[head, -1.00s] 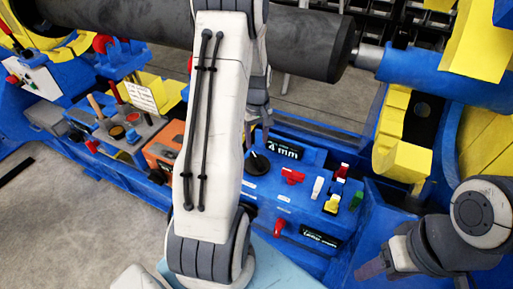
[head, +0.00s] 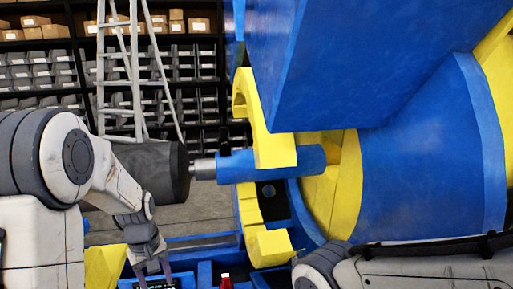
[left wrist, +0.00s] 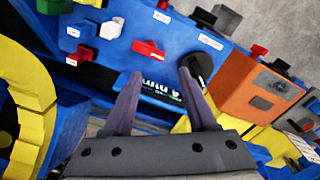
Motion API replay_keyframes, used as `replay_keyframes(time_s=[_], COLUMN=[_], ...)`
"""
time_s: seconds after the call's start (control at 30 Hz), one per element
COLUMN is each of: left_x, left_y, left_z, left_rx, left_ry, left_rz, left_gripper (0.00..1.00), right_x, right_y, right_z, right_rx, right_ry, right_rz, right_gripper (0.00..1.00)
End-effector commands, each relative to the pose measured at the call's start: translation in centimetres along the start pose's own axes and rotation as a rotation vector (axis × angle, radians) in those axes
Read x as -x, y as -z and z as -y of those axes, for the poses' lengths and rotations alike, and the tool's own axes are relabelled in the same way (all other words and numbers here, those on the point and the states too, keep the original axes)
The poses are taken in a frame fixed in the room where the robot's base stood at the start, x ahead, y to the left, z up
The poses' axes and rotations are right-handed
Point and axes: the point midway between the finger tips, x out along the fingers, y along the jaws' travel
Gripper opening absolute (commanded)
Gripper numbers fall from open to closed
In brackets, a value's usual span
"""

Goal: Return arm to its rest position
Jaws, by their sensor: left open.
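My left arm (head: 70,160) comes in from the left in the head view, bent over, with its gripper (head: 152,268) hanging down above the blue control panel. In the left wrist view the left gripper (left wrist: 161,74) is open, its two fingers apart with nothing between them. A black knob (left wrist: 200,66) on the panel lies just beyond the right finger. The panel's small display (left wrist: 160,90) shows between the fingers. My right arm (head: 420,272) crosses the bottom right of the head view; its gripper is out of frame.
The large blue and yellow positioner (head: 420,150) fills the right side. A dark cylinder (head: 165,172) sits behind my left arm. Red and white switches (left wrist: 112,28) stand on the panel, with an orange box (left wrist: 250,88) beside it. A ladder (head: 120,70) and shelves are behind.

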Motion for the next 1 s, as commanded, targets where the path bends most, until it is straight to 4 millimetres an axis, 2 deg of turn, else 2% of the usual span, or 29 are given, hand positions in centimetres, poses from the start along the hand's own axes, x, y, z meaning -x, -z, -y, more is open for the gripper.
replay_keyframes(time_s=[0.03, 0.1, 0.17, 0.2, 0.3, 0.43, 0.5, 0.6, 0.73, 1.0], left_x=[2.2, 4.2, 5.7, 6.6, 8.5, 9.9, 10.3, 10.5, 10.6, 10.5], left_y=[-3.4, -7.9, -11.8, -14.4, -20.5, -26.3, -28.3, -29.9, -30.5, -30.5], left_z=[-2.5, -4.6, -5.7, -6.1, -6.0, -4.4, -3.4, -2.3, -1.7, -1.8], left_rx=[-0.145, -0.332, -0.491, -0.598, -0.855, -1.13, -1.237, -1.336, -1.381, -1.378], left_ry=[-0.01, -0.02, -0.029, -0.035, -0.051, -0.07, -0.077, -0.082, -0.085, -0.085], left_rz=[-0.005, -0.004, -0.002, 0.001, 0.005, 0.013, 0.016, 0.022, 0.024, 0.024], left_gripper=[0.57, 0.57, 0.57, 0.57, 0.57, 0.57, 0.57, 0.57, 0.57, 0.57], right_x=[0.6, 0.9, 1.2, 1.4, 1.9, 2.3, 2.5, 2.6, 2.6, 2.6], right_y=[0.0, 0.1, 0.1, 0.1, 0.1, 0.1, 0.1, 0.1, 0.1, 0.1], right_z=[0.0, 0.1, 0.1, 0.1, 0.1, 0.2, 0.2, 0.2, 0.2, 0.2], right_rx=[0.0, 0.0, 0.0, 0.0, 0.0, 0.0, 0.0, 0.0, 0.0, 0.0], right_ry=[0.0, 0.0, 0.0, 0.0, 0.0, 0.0, 0.0, 0.0, 0.0, 0.0], right_rz=[0.0, 0.0, 0.0, 0.0, 0.0, 0.0, 0.0, 0.0, 0.0, 0.0], right_gripper=[0.57, 0.57, 0.57, 0.57, 0.57, 0.57, 0.57, 0.57, 0.57, 0.57])
